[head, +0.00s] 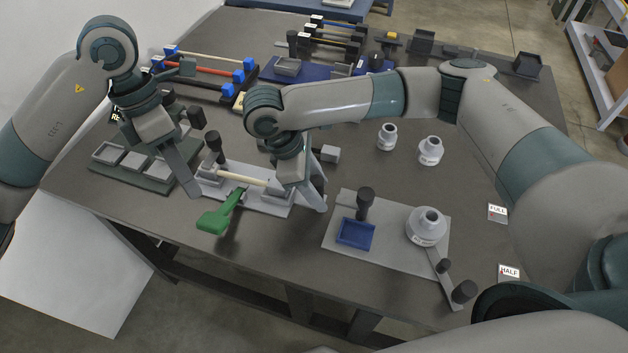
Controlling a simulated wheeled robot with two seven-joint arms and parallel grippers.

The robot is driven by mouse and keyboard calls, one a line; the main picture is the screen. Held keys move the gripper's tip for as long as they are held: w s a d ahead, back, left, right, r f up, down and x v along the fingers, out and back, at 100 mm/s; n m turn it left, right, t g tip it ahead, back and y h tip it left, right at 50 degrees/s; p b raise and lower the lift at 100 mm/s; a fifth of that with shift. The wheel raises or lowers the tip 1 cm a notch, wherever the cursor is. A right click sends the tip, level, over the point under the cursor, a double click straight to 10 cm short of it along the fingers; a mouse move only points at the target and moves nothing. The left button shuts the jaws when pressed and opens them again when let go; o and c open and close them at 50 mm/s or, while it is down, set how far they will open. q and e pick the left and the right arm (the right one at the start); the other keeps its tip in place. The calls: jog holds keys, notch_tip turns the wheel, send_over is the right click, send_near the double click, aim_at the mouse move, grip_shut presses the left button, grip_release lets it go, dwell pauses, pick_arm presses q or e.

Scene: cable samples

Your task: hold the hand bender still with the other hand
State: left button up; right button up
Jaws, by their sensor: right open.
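A black knob (212,142) stands on the plate. A cream rod (242,175) lies across it. My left gripper (190,192) points down at the plate's left end. Its fingers overlap in this view, so their gap and any contact are hidden. My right gripper (303,198) is open over the plate's right end, near the rod's right end. Its wrist hides part of that end, and I cannot tell whether it touches.
A grey tray with pockets (128,178) lies to the left. A second plate (378,258) to the right carries a blue tray (356,234) and a grey round weight (426,226). Two more weights (387,137) stand behind. Racks of coloured rods (205,70) are at the back.

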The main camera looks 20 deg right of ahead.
grip_shut()
dwell(0.6)
jog(key=c, duration=0.8)
grip_release()
grip_shut()
pick_arm(q)
grip_shut()
